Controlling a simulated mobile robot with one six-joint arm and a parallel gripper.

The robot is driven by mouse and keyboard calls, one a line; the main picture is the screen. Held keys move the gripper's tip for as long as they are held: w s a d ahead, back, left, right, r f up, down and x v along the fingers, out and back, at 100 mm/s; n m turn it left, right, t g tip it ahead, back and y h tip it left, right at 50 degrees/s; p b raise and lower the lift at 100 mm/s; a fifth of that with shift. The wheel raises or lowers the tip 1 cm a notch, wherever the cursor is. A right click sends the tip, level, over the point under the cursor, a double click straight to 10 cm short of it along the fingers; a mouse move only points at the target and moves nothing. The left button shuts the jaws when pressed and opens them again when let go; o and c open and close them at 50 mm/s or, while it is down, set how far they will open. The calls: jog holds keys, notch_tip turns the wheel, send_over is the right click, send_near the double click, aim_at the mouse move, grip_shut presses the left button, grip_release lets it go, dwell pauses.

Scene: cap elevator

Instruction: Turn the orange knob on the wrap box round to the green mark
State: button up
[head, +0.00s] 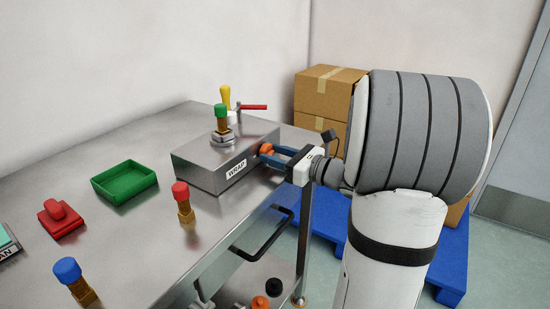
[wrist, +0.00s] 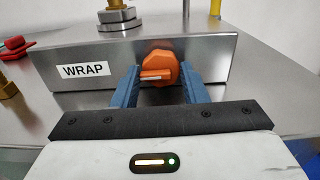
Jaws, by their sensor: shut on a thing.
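The wrap box (head: 208,170) is a grey metal box with a WRAP label, standing on the metal table. The orange knob (wrist: 161,69) is on its front face, to the right of the label in the wrist view. The knob's pale pointer bar lies nearly level. My gripper (wrist: 155,82) has its two blue fingers on either side of the knob and is shut on it. In the head view the gripper (head: 272,152) reaches the box from the right and partly covers the knob (head: 266,149). I cannot make out the green mark in either view.
On the box stands a green-topped post (head: 221,117); a yellow-handled part and a red lever (head: 252,107) are behind. A green tray (head: 125,182), red-capped post (head: 183,200), blue-capped post (head: 74,278) and red object (head: 61,219) are on the table. Cardboard boxes (head: 322,92) stand beyond.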

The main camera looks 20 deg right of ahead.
jog(key=m+b, duration=0.2)
jog(key=m, duration=0.1)
jog(key=shift+f+m+b, duration=0.15)
jog(key=shift+m+b, duration=0.2)
jog(key=shift+m, duration=0.05)
jog(key=m+b, duration=0.1)
jog(key=m, duration=0.3)
jog(key=shift+m, duration=0.4)
jog(key=o, duration=0.9)
jog(key=shift+s, duration=0.1)
